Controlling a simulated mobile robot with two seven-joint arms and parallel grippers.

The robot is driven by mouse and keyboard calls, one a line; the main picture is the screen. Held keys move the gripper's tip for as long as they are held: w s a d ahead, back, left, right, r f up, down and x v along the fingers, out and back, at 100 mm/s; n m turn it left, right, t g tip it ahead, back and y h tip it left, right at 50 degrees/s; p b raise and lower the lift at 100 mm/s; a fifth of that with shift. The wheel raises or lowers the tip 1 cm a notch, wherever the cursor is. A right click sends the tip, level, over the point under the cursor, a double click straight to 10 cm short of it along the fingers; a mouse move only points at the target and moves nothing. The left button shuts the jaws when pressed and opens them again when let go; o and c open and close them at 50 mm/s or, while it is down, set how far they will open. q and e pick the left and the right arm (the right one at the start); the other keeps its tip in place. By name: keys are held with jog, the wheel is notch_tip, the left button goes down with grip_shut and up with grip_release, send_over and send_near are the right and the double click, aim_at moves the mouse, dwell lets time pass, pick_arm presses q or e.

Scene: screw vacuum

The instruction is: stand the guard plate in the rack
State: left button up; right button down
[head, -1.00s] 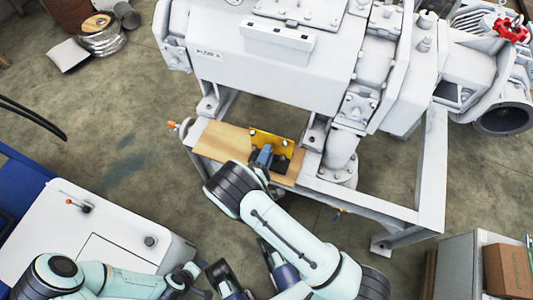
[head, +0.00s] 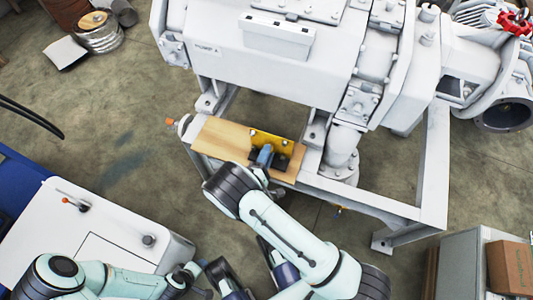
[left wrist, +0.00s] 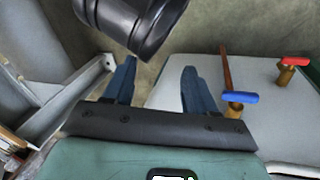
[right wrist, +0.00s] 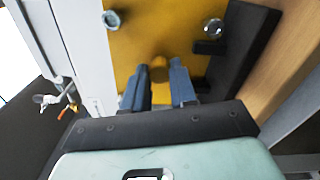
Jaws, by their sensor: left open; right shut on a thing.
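The yellow guard plate (head: 287,143) stands on edge, roughly upright, at the wooden board (head: 225,138) on the machine's frame. In the right wrist view the plate (right wrist: 130,50) fills the middle, with a bolt near each side and a knob (right wrist: 159,70) between my fingers. My right gripper (head: 265,155) is shut on that knob. The black slotted rack (right wrist: 243,55) is at the plate's right edge; I cannot tell how far the plate sits in it. My left gripper (left wrist: 158,75) is open and empty, away from the board.
The large grey machine (head: 270,60) rises just behind the board. A white cabinet top (head: 75,235) with small valve handles lies at the lower left. A cardboard box (head: 508,268) is at the lower right. Bare floor (head: 120,130) is open to the left.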

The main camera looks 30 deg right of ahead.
pick_arm(q)
jog(key=shift+f, duration=0.2)
pick_arm(e)
jog(key=shift+f, duration=0.15)
jog(key=c, duration=0.8)
grip_release()
jog(key=shift+f, duration=0.15)
jog(key=shift+v, duration=1.05)
pick_arm(q)
notch_tip(320, 180, up, 2)
jog(key=shift+w+r+p, duration=0.15)
jog(key=shift+r+p, duration=0.05)
jog(key=shift+p, duration=0.65)
pick_arm(e)
jog(key=v, duration=1.1)
jog(key=shift+s+a, duration=0.1)
